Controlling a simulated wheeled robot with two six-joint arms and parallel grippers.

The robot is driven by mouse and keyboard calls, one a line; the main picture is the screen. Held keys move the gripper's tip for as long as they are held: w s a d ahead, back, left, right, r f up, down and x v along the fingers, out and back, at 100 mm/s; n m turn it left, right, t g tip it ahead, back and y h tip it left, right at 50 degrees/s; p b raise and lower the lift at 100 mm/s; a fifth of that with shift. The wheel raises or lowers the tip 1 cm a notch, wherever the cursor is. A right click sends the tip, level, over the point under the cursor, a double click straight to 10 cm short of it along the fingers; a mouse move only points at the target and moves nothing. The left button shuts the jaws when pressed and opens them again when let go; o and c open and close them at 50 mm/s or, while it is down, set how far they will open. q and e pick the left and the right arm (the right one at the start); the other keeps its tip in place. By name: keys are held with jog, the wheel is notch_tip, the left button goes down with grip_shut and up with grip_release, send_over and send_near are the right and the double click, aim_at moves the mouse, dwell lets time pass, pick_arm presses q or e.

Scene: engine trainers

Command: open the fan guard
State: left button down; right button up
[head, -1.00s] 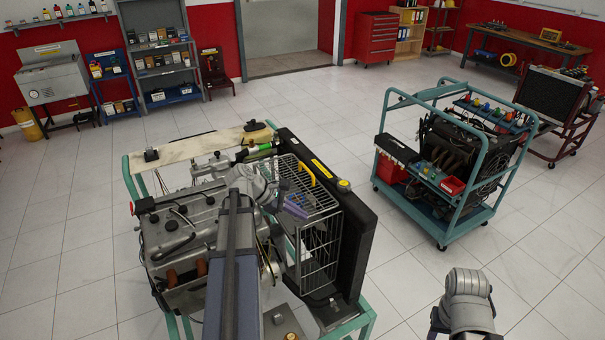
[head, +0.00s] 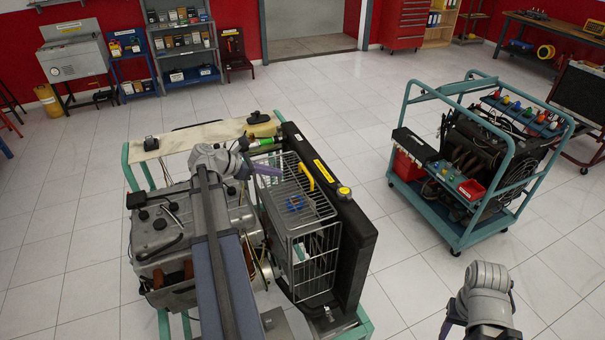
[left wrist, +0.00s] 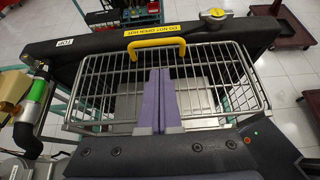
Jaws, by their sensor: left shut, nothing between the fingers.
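The fan guard (head: 318,245) is a silver wire cage beside the black radiator (head: 345,225), with no clear gap between them. Its yellow handle (head: 307,176) stands on the top near the radiator. My left gripper (head: 270,169) is shut and empty over the guard's far part, left of the handle. In the left wrist view its purple fingers (left wrist: 160,72) lie together, with tips appearing between the legs of the yellow handle (left wrist: 156,42); contact is unclear. My right gripper (head: 452,318) is partly visible at bottom right, away from the guard.
The engine (head: 165,235) stands left of the guard on a teal frame (head: 128,168). A green-ended hose (head: 266,142) lies near the guard's far end. A second engine trainer (head: 470,160) stands on the right. White floor between the trainers is clear.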

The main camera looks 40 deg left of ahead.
aim_at(298, 184)
pick_arm(q)
jog(key=shift+w+d+f, duration=0.1)
jog(key=shift+f, duration=0.05)
jog(key=b+x, duration=0.4)
jog(key=x, duration=0.3)
jog(key=shift+w+d+f, duration=0.15)
jog(key=shift+w+f, duration=0.1)
jog(key=shift+b+x, duration=0.5)
jog(key=shift+x, duration=0.35)
jog(key=shift+r, duration=0.1)
jog(key=shift+s+r+t+b, duration=0.1)
jog(key=shift+r+t+b, duration=0.25)
jog(key=shift+t+b, duration=0.05)
